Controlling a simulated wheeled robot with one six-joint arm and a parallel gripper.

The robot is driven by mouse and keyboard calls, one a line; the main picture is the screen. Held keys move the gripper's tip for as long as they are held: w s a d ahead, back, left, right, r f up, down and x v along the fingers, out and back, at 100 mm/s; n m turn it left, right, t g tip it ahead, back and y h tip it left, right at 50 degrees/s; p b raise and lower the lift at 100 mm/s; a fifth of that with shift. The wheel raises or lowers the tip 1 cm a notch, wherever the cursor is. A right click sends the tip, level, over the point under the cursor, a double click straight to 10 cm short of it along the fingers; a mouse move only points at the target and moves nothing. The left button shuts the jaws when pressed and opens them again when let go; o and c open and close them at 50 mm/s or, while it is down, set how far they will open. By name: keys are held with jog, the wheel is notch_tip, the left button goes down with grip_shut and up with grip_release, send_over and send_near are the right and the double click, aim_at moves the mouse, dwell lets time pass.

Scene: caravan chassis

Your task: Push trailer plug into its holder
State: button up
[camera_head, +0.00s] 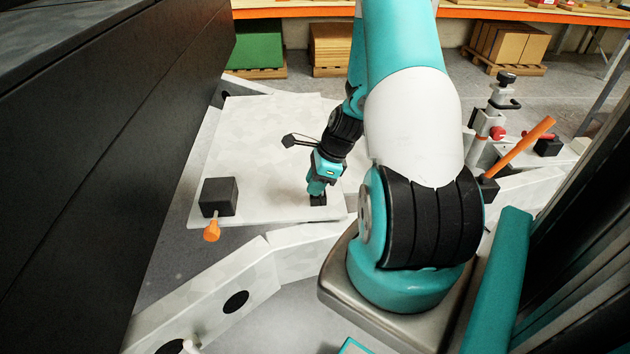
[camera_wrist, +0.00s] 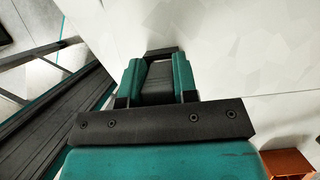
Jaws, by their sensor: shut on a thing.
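My gripper (camera_head: 317,190) points down over the white chassis plate (camera_head: 265,135) in the head view. A small dark block (camera_head: 318,200) shows at its fingertips, low at the plate's front right part. In the wrist view the two teal fingers of my gripper (camera_wrist: 158,68) are shut on a dark grey block, the trailer plug (camera_wrist: 158,85). A thin dark edge (camera_wrist: 163,50) shows just beyond the fingertips; I cannot tell whether it is the holder. The fingers hide the plug's sides, and I cannot tell whether it touches the holder.
A black cube (camera_head: 219,196) with an orange knob (camera_head: 212,231) is at the plate's front left. A dark wall (camera_head: 100,150) stands at left. A jockey-wheel post (camera_head: 492,125) and an orange lever (camera_head: 522,147) are at right. The plate's middle is mostly clear.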

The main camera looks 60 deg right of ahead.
jog(key=shift+f, duration=0.45)
jog(key=o, duration=1)
jog(key=v, duration=1.7)
jog(key=shift+d+r, duration=0.1)
jog(key=shift+r, duration=0.1)
